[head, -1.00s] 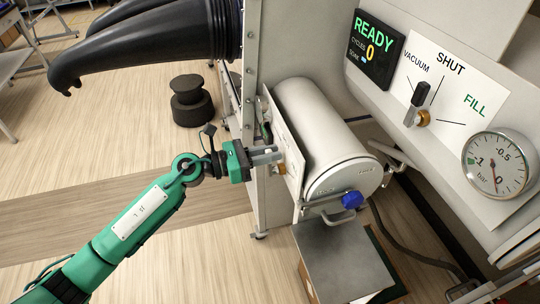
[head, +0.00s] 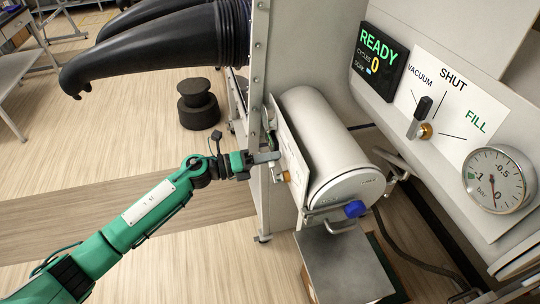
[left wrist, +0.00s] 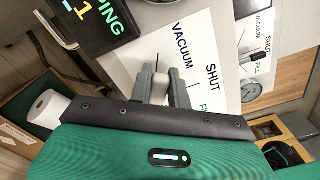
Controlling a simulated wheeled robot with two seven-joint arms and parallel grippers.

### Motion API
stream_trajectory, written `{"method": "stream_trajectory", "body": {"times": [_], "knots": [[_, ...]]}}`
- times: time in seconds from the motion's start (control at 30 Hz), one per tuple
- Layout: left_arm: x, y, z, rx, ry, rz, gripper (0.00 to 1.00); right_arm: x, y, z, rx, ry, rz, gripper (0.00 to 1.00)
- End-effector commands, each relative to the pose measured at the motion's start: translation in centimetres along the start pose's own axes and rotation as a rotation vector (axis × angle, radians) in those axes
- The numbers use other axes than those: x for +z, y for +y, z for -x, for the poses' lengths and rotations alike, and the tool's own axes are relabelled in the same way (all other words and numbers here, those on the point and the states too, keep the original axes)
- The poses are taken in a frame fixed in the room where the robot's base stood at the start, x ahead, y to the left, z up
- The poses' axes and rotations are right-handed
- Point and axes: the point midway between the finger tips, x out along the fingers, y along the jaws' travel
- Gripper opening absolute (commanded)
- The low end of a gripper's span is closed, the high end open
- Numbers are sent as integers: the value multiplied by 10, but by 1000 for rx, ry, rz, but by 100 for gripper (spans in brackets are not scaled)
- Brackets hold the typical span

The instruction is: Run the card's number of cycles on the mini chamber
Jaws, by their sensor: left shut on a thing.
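The mini chamber (head: 325,135) is a white cylinder; its near end door (head: 345,188) with a blue knob (head: 355,209) sits against it. A valve plate (head: 292,150) stands on its left side, edge-on here. In the left wrist view the plate (left wrist: 208,45) reads VACUUM, SHUT and part of FILL. My left gripper (head: 268,157) is at this plate, its fingers (left wrist: 162,88) shut on the pale valve handle (left wrist: 160,87); its exact pointing is unclear. A display (left wrist: 95,22), partly cut off, shows "PING" and a yellow 1. No cycle card is readable. My right gripper is out of view.
The big panel's display (head: 379,55) reads READY, cycles 0. Its valve handle (head: 421,115) and gauge (head: 497,180) are to the right. Black gloves (head: 160,45) jut out at upper left. A grey platform (head: 345,265) is below the door. The floor at left is mostly clear.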

Motion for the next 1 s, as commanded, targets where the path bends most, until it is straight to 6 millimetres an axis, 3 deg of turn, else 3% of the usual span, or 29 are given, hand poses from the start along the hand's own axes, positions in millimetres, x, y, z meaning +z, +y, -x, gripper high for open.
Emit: {"method": "stream_trajectory", "body": {"times": [0.73,0.77,0.83,0.87,1.0], "knots": [[0,6,0,1,0,89,0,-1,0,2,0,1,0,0],[0,6,0,1,0,89,22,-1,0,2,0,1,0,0],[-1,6,0,1,0,88,36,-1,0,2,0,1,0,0],[0,6,0,1,0,88,40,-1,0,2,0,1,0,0],[0,6,0,1,0,87,40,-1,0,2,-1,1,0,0]]}}
